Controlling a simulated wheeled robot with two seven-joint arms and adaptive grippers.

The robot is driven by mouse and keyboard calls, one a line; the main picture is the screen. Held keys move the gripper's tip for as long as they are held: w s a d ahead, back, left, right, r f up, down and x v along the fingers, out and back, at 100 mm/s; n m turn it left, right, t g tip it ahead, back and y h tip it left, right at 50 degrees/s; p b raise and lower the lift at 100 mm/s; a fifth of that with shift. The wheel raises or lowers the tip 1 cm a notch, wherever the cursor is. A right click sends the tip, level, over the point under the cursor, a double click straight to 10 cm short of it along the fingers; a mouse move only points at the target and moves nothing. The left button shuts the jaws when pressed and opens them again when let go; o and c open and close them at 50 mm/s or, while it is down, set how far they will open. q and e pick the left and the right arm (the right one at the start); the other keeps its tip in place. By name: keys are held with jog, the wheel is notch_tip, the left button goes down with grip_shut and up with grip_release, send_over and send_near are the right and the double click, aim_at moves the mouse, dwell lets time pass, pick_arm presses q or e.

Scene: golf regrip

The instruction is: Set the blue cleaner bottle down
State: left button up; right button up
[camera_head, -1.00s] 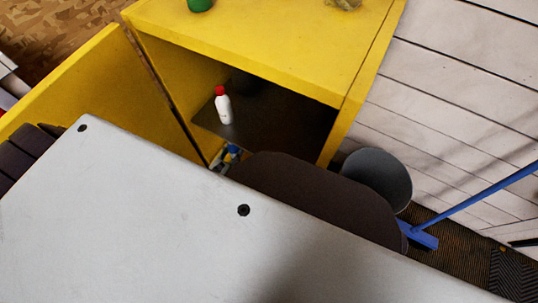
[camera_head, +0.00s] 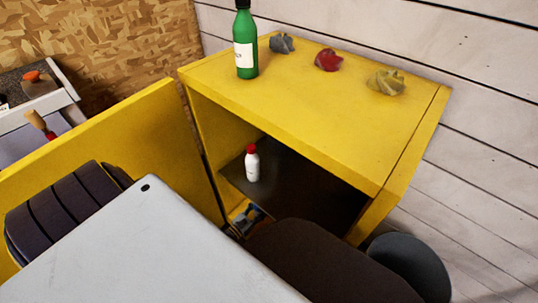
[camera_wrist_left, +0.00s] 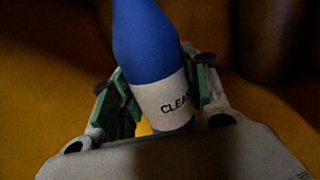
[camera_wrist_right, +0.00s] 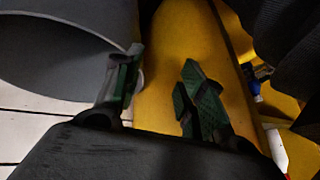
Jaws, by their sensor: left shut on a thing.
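The blue cleaner bottle (camera_wrist_left: 145,40) fills the middle of the left wrist view, its white label reading "CLEA". My left gripper (camera_wrist_left: 160,84) is shut on it, with a green-padded finger on each side of the label. I cannot tell whether its base touches anything. In the head view only a small bluish-grey part shows low in the yellow cabinet's opening; the rest is hidden behind my own body. My right gripper (camera_wrist_right: 160,92) is open and empty beside a yellow panel. A small blue part, probably the bottle, shows at the right wrist view's right edge.
The yellow cabinet (camera_head: 300,95) has a dark shelf (camera_head: 300,190) bearing a white bottle with a red cap (camera_head: 252,165). On its top stand a green bottle (camera_head: 246,45) and grey, red and yellow crumpled lumps. A grey bucket (camera_head: 410,262) stands right of it.

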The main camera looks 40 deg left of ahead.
pick_arm(q)
notch_tip(320, 180, down, 2)
jog(key=shift+f+b, duration=0.2)
jog(key=shift+b, duration=0.75)
jog(key=shift+f+b, duration=1.2)
jog(key=shift+f, duration=0.1)
jog(key=shift+f+b, duration=0.35)
jog(key=shift+f, duration=0.05)
pick_arm(e)
notch_tip(320, 180, down, 7)
jog(key=a+t+y, duration=0.1)
jog(key=shift+w+a+m, duration=0.2)
jog(key=shift+m, duration=0.1)
pick_arm(q)
jog(key=shift+f, duration=0.1)
pick_arm(e)
jog(key=shift+f, duration=0.15)
pick_arm(q)
jog(key=shift+f+b, duration=0.65)
jog(key=shift+b, duration=0.05)
jog(key=shift+f+b, duration=1.05)
jog(key=shift+f, duration=0.1)
pick_arm(e)
jog(key=f, duration=0.3)
jog(key=shift+w+a+t+y, duration=0.15)
jog(key=shift+a+t+y, duration=0.15)
jog(key=shift+a, duration=0.05)
